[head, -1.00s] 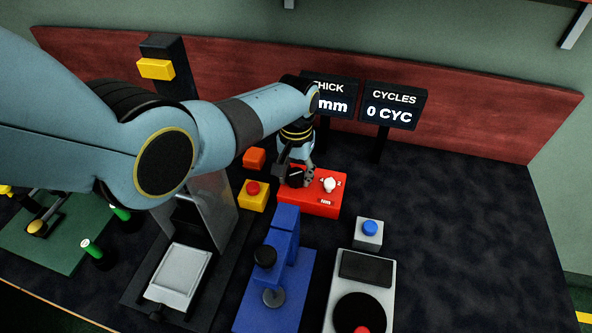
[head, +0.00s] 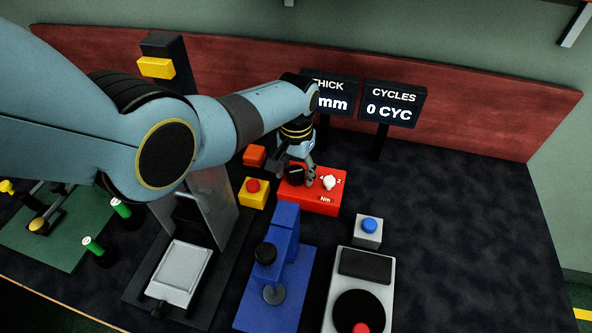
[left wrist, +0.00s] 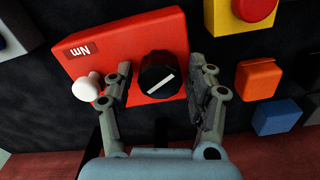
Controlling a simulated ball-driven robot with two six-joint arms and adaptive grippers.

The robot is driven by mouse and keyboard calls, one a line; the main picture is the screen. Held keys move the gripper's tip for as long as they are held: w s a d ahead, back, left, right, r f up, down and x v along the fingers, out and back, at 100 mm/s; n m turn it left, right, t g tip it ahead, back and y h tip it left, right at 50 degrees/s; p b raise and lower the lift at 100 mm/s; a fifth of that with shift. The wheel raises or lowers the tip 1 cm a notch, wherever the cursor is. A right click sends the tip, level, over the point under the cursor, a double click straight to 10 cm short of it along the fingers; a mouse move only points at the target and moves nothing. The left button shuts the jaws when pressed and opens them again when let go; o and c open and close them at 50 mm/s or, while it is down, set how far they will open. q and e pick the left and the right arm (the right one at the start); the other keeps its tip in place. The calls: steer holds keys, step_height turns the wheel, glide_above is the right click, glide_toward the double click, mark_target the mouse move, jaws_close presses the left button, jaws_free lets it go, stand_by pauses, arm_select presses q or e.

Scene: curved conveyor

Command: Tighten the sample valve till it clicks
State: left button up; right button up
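The red box (head: 322,203) stands on the dark table top in the head view. It carries a black knob (head: 296,174) with a white line, which I take to be the sample valve, and a white knob (head: 329,183) beside the numbers 4 and 2. My left gripper (head: 296,170) is over the black knob. In the left wrist view, the fingers of my left gripper (left wrist: 161,88) stand open on either side of the black knob (left wrist: 158,75), with small gaps. The white line runs diagonally. The white knob (left wrist: 87,87) sits just outside one finger. My right gripper is out of view.
A yellow box (head: 253,196) with a red button and an orange block (head: 254,156) stand left of the red box. A blue device (head: 283,245) stands in front. A cycles display (head: 390,104) reads 0 CYC. The table at far right is clear.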

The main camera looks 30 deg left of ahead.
mark_target(296, 171)
arm_select(q)
steer(key=shift+r, duration=0.1)
step_height(296, 171, up, 12)
steer(key=shift+f, duration=0.1)
stand_by(0.6)
stand_by(0.3)
